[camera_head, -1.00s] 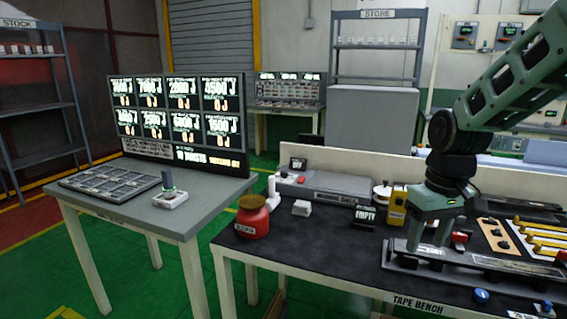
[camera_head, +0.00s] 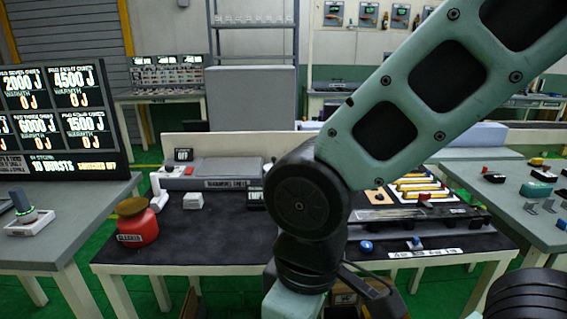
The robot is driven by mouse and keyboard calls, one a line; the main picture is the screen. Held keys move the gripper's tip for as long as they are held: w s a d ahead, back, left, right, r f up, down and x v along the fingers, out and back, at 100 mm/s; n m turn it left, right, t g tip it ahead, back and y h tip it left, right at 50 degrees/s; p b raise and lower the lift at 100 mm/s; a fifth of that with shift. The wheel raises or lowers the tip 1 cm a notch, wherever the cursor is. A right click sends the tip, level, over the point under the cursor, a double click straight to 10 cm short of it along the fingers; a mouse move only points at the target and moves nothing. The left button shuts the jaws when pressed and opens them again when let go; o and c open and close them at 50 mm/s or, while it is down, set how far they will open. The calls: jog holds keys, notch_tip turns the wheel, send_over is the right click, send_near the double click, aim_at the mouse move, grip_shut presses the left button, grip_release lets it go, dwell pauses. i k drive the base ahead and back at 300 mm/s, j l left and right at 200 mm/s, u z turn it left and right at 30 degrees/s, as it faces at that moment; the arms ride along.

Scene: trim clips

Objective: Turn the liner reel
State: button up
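I cannot make out a liner reel in the current view. My arm crosses the picture from the upper right and covers the middle of the tape bench (camera_head: 225,240), where a small white round part stood earlier. The top of my gripper (camera_head: 290,304) shows at the bottom edge, in front of the bench. Its fingers are below the picture, so I cannot see whether they are open or hold anything. A long dark fixture (camera_head: 435,221) lies on the bench right of my arm. A blue knob (camera_head: 366,247) sits at the bench's front edge.
A red jar (camera_head: 140,228) labelled cleaner, a white block (camera_head: 193,201) and a grey box (camera_head: 215,172) stand on the bench's left part. Yellow bars (camera_head: 425,185) lie at the back right. Another grey table (camera_head: 530,185) with small parts stands at right.

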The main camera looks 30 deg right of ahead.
aim_at(267, 167)
jog(key=z, duration=0.35)
jog(key=i+j+z, duration=0.45)
jog(key=i+j, duration=0.65)
